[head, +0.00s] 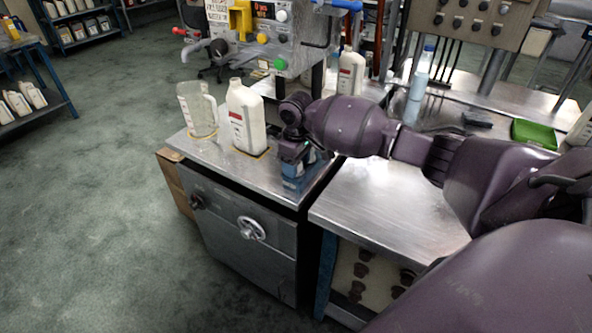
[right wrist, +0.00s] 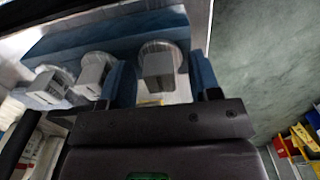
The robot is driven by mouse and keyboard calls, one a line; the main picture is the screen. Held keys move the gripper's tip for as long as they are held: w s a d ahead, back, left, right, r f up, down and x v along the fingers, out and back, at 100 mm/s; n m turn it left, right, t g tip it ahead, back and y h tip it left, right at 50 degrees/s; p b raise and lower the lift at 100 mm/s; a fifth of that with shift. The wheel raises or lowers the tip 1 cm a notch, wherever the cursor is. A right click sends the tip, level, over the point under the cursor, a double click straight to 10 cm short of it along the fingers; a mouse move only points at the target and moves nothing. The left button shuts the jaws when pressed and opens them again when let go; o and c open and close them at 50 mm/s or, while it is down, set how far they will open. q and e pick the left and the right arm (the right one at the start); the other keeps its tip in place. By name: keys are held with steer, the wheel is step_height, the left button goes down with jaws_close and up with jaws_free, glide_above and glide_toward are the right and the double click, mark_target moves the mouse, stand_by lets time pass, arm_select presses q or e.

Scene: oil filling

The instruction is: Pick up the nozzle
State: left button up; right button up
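A blue rack (right wrist: 100,38) holds several grey-and-white nozzles in a row in the right wrist view. In the head view the blue rack (head: 300,186) sits at the right front edge of the metal cabinet top. My right gripper (right wrist: 163,78) is open, its two blue fingers on either side of the end nozzle (right wrist: 158,66). A gap shows beside the nozzle, so it does not look clamped. In the head view my right gripper (head: 299,158) points down at the rack and hides most of the nozzles. My left gripper is not in view.
A clear measuring jug (head: 197,112) and a white bottle (head: 246,118) stand on the cabinet top (head: 222,160) left of the rack. Another white bottle (head: 350,72) stands behind my right arm. The metal table (head: 385,205) on the right has a bare front area.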

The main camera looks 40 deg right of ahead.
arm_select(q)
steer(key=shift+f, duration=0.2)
arm_select(e)
steer(key=c, duration=1)
arm_select(q)
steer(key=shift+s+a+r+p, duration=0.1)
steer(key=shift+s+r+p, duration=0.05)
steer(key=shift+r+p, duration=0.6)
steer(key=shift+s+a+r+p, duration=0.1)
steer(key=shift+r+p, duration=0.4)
steer(key=shift+p, duration=0.4)
arm_select(e)
steer(key=shift+r, duration=10.05)
